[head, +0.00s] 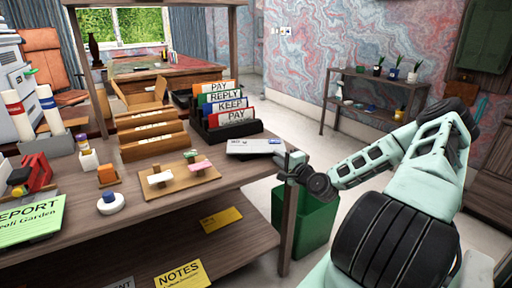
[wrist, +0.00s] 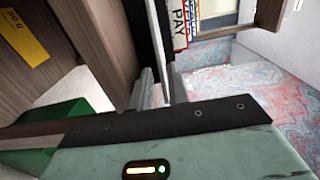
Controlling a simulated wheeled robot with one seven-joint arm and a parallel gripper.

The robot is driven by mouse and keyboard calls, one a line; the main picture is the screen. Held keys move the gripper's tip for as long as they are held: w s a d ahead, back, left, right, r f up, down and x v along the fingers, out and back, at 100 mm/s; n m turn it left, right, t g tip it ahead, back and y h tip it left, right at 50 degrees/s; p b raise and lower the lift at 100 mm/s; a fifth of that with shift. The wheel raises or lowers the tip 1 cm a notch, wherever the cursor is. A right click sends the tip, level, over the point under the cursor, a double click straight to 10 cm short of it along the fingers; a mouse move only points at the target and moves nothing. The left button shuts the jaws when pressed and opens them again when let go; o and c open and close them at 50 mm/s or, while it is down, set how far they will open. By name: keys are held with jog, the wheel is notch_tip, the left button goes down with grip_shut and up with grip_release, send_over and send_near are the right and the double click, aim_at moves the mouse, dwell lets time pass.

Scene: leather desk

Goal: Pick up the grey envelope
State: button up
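The grey envelope (head: 252,147) lies flat at the right end of the wooden desk top, in front of the black file rack, with a blue mark near its right end. My gripper (head: 288,160) is at the desk's right edge, beside the envelope's right end. In the wrist view my gripper's two fingers (wrist: 160,88) are apart with a narrow gap between them, pointing at the desk edge. The envelope is seen edge-on or hidden there, and I cannot tell whether it lies between the fingers.
The black file rack (head: 224,132) with coloured folders stands just behind the envelope. A wooden tray (head: 182,180) with stamps is to the left. A green bin (head: 305,222) stands on the floor below my gripper. A lower shelf holds a yellow envelope (head: 221,219).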

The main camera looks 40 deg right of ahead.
aim_at(256, 146)
jog(key=x, duration=0.4)
jog(key=shift+w, duration=0.25)
grip_shut()
jog(key=shift+r, duration=0.1)
